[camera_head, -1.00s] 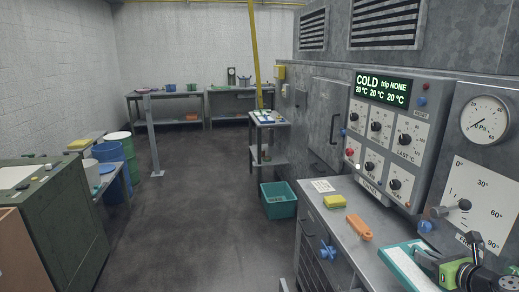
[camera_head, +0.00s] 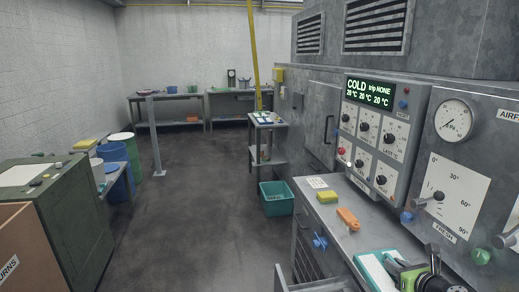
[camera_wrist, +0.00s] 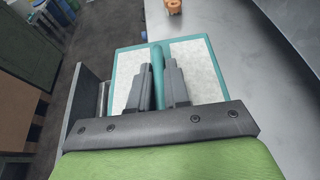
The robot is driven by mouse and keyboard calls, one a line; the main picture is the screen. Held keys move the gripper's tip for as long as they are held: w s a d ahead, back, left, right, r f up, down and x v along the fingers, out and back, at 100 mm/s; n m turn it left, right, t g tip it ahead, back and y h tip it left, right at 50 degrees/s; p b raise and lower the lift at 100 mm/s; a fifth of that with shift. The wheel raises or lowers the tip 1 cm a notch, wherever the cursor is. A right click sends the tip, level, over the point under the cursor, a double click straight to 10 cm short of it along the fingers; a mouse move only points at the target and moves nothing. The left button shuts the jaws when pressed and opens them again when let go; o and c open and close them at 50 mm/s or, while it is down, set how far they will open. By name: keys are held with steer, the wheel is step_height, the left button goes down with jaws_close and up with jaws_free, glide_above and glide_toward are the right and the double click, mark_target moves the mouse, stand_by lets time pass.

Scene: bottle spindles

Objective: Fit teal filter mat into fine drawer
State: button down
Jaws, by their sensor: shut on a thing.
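The teal filter mat (camera_head: 366,262) has a teal frame, pale panels and a raised teal bar across its middle. It is at the bottom right of the head view, over the grey bench. My gripper (camera_wrist: 164,72) is shut on the bar of the mat (camera_wrist: 205,45) in the wrist view, and the mat lies flat in front of the fingers. A grey open drawer (camera_head: 279,279) shows partly at the bottom of the head view, and its wall (camera_wrist: 86,92) is left of the mat in the wrist view. I cannot tell whether it is the fine drawer. Its inside is mostly hidden.
An orange tool (camera_head: 348,218), a yellow-green sponge (camera_head: 327,197) and a white card (camera_head: 317,183) lie on the bench (camera_head: 375,225). The control panel (camera_head: 374,150) rises behind. The floor (camera_head: 200,220) on the left is clear.

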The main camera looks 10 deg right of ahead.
mark_target(363, 270)
steer(key=w+a+f, duration=0.1)
steer(key=a, duration=0.1)
steer(key=w+a+f+p, duration=0.1)
steer(key=a, duration=0.2)
steer(key=w+a+f+p, duration=0.1)
steer(key=a, duration=0.2)
steer(key=shift+f, duration=0.1)
steer(key=s+a+f+p, duration=0.1)
steer(key=s+a+p, duration=0.2)
steer(key=a, duration=0.7)
steer(key=s+a+f+p, duration=0.2)
steer(key=s+a+p, duration=0.1)
steer(key=a, duration=0.7)
steer(key=shift+s+a+p, duration=0.25)
steer(key=shift+a+p, duration=0.05)
steer(key=shift+p, duration=0.2)
